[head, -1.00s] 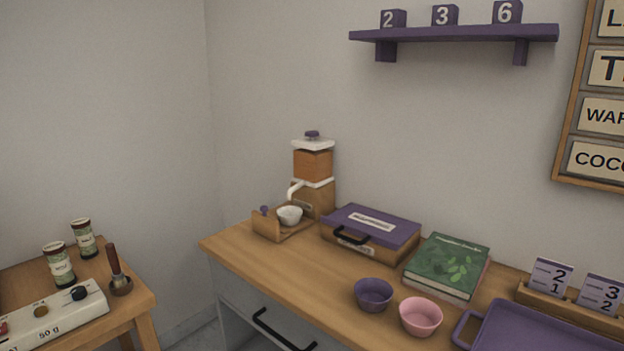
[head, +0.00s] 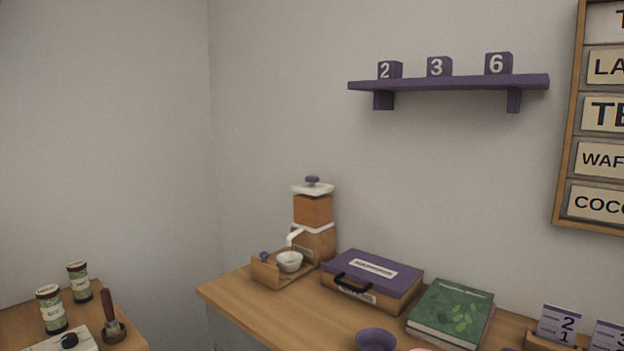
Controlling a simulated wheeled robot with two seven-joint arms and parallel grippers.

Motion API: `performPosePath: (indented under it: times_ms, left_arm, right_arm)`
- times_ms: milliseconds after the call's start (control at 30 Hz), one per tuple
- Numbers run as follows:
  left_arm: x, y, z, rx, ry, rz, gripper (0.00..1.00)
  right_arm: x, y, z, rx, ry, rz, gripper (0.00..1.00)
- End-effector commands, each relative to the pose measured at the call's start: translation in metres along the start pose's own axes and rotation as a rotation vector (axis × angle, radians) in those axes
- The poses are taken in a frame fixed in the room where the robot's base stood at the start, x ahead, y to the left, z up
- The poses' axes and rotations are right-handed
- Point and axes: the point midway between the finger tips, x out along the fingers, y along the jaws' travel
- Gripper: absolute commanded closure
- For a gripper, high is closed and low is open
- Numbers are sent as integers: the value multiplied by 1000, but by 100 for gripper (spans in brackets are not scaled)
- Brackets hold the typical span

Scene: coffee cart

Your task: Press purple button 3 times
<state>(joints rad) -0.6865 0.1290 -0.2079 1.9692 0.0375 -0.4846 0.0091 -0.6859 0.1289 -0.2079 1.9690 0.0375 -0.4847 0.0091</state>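A coffee grinder (head: 313,212) with an orange-brown body and white lid stands at the back left of the wooden counter. A small purple knob (head: 312,180) sits on top of its lid. A second small purple knob (head: 264,256) is on the wooden stand (head: 268,274) in front of the grinder. I cannot tell which of the two is the purple button. A white bowl (head: 289,261) rests in the stand below the white spout. Neither of my grippers is in view.
A purple-lidded case (head: 371,267), a green book (head: 452,315) and a purple bowl (head: 376,340) are on the counter (head: 270,313). A purple shelf (head: 448,84) with number blocks hangs above. A side table at left holds two tins (head: 51,310) and a wooden-handled tool (head: 109,312).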

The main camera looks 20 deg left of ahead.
Motion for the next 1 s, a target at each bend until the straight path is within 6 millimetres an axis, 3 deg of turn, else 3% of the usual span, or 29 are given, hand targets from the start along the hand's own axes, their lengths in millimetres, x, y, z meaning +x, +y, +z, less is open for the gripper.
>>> performPosePath:
  times_ms: [167,400,1000]
  left_arm:
    - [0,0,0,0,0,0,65]
    - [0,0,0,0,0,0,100]
    - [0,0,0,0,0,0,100]
  right_arm:
    - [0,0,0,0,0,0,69]
    - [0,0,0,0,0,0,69]
    - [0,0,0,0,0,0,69]
